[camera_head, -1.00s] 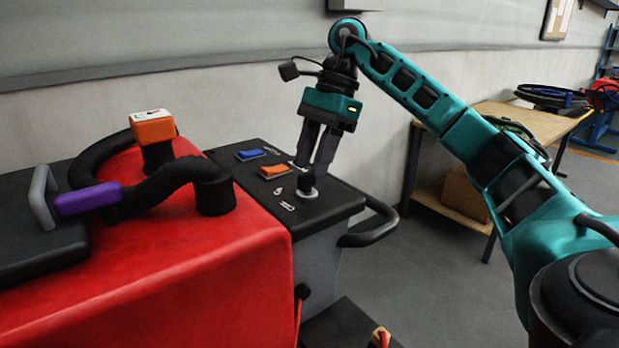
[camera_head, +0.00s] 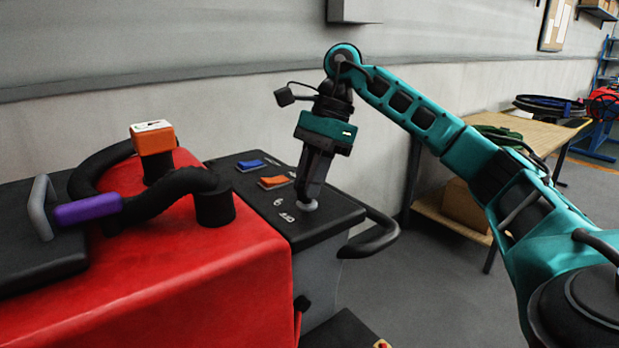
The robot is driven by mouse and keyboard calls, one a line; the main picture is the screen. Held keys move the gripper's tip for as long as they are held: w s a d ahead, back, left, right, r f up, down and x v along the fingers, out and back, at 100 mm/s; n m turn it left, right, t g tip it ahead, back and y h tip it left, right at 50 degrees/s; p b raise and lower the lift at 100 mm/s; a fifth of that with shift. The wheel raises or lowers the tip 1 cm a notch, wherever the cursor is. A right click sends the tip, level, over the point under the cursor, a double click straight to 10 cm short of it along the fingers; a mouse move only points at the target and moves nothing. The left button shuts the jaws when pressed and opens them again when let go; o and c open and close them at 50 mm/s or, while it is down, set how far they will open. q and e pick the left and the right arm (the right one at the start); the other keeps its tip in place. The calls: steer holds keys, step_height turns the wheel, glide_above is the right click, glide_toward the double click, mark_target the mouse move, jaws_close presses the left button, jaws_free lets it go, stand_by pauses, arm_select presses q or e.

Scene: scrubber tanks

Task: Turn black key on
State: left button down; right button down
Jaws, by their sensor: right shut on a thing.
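The red scrubber machine (camera_head: 190,270) has a black control panel (camera_head: 335,222) at its right end. A round grey key base (camera_head: 307,204) sits on the panel. My right gripper (camera_head: 308,195) points down over this base, with its fingers shut on the black key. The key itself is hidden between the fingers, so its angle cannot be told. My left gripper is not in view.
A blue switch (camera_head: 249,165) and an orange switch (camera_head: 273,182) lie on the panel left of my fingers. A black handle (camera_head: 372,240) juts from the panel's right side. A purple grip (camera_head: 88,209) and an orange cap (camera_head: 153,138) stand further left. A wooden table (camera_head: 535,130) is behind right.

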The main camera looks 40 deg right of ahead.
steer(key=shift+m, duration=0.4)
steer(key=m+t, duration=0.1)
steer(key=m, duration=0.1)
steer(key=m+t+h, duration=0.1)
steer(key=m, duration=0.1)
steer(key=shift+s+m, duration=0.2)
steer(key=shift+m, duration=0.1)
steer(key=m+t+h, duration=0.1)
steer(key=m, duration=0.3)
steer(key=shift+s+a+f+p, duration=0.1)
steer(key=shift+a+p, duration=0.05)
steer(key=shift+p, duration=0.15)
steer(key=shift+a+m+t+h, duration=0.1)
steer(key=shift+m+t+h, duration=0.25)
steer(key=shift+m, duration=0.85)
steer(key=shift+f, duration=0.1)
